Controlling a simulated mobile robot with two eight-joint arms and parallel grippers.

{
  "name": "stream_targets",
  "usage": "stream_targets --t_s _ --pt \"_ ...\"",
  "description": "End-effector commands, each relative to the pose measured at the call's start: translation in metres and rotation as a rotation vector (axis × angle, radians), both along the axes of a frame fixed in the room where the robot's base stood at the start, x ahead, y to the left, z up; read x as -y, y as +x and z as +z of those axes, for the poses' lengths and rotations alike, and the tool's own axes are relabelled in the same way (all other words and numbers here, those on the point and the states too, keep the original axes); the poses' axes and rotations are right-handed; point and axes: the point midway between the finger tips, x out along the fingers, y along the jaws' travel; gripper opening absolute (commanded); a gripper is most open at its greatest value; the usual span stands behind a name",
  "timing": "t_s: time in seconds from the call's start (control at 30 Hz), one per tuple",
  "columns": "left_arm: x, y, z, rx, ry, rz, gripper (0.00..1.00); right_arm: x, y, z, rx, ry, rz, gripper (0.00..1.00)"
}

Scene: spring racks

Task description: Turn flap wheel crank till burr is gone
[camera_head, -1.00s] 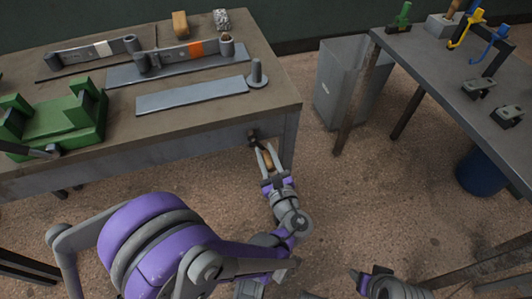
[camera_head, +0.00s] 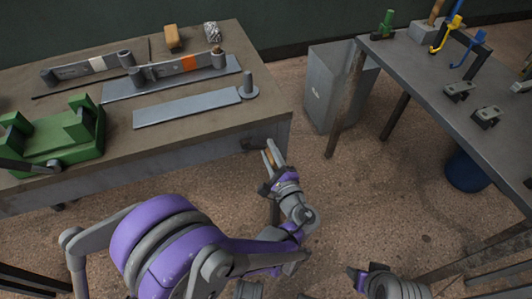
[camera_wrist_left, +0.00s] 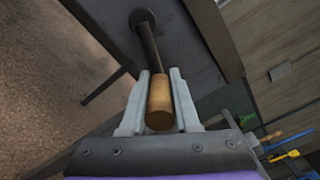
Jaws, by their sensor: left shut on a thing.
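The crank sticks out of the front of the left bench, near its right end. Its hub and dark arm (camera_wrist_left: 148,42) show in the left wrist view, with a wooden handle (camera_wrist_left: 160,104) at the end. My left gripper (camera_head: 274,153) is shut on this handle; its two pale fingers (camera_wrist_left: 158,98) lie on either side of it. In the head view the fingers hide most of the handle (camera_head: 268,158). I cannot make out the flap wheel or a burr for certain. Part of my right gripper (camera_head: 357,278) shows low in the head view, its jaws unclear.
A grey bin (camera_head: 330,90) and a second table (camera_head: 430,95) stand right. Floor between is clear.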

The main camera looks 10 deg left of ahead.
Motion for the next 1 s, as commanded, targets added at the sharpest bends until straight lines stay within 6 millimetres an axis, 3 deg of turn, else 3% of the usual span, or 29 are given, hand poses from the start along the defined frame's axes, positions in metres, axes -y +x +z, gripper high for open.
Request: stream_targets --t_s 1.0 --pt "-0.005 -0.003 0.057 0.506 -0.748 0.001 0.0 0.0 -0.005 0.055 0.019 0.0 0.0 0.59"
